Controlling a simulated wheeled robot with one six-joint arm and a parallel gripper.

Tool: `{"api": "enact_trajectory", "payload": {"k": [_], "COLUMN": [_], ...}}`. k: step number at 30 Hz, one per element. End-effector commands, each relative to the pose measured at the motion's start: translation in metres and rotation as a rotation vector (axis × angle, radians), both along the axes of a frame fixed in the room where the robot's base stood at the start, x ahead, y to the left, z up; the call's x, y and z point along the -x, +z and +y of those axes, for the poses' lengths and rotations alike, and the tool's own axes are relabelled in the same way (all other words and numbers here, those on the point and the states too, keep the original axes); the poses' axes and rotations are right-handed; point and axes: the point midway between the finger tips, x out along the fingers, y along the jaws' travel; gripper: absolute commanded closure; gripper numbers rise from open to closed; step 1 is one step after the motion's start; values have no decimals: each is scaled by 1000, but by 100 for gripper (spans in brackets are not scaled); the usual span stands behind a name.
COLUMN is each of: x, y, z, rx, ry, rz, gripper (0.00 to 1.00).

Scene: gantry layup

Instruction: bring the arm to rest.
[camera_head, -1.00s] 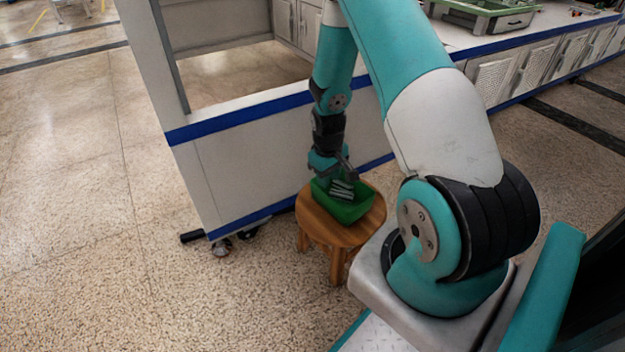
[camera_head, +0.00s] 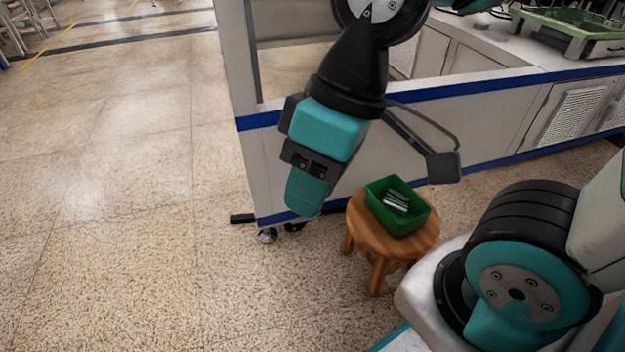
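My gripper (camera_head: 325,145) hangs from the black wrist in the upper middle of the head view, in front of the white bench side. It has a teal and black body, and a dark linked finger (camera_head: 443,167) spreads out to the right. The other finger is not clearly seen. The gripper looks open, and nothing shows in it. A green bin (camera_head: 414,222) stands on a round wooden stool (camera_head: 365,233) to the lower right of the gripper. Several silvery strips (camera_head: 396,203) lie in the bin, apart from the gripper.
The white bench (camera_head: 480,125) with blue edging runs behind the stool, with vented doors at the right. A green tray (camera_head: 560,25) stands on its top. A dark foot and castor (camera_head: 267,236) show under its left end. The speckled floor (camera_head: 130,200) is clear at left.

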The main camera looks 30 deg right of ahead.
Motion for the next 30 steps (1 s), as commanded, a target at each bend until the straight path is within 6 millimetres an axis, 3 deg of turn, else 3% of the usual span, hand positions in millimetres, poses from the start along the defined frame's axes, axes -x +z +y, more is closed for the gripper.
{"api": "enact_trajectory", "payload": {"k": [9,14,20,30], "x": [1,1,1,1], "y": [2,20,81,214], "z": [0,0,0,0], "rx": [-1,-1,-1,-1], "ry": [3,3,3,2], "rz": [-1,-1,-2,-3], "gripper": [72,72,72,72]}}
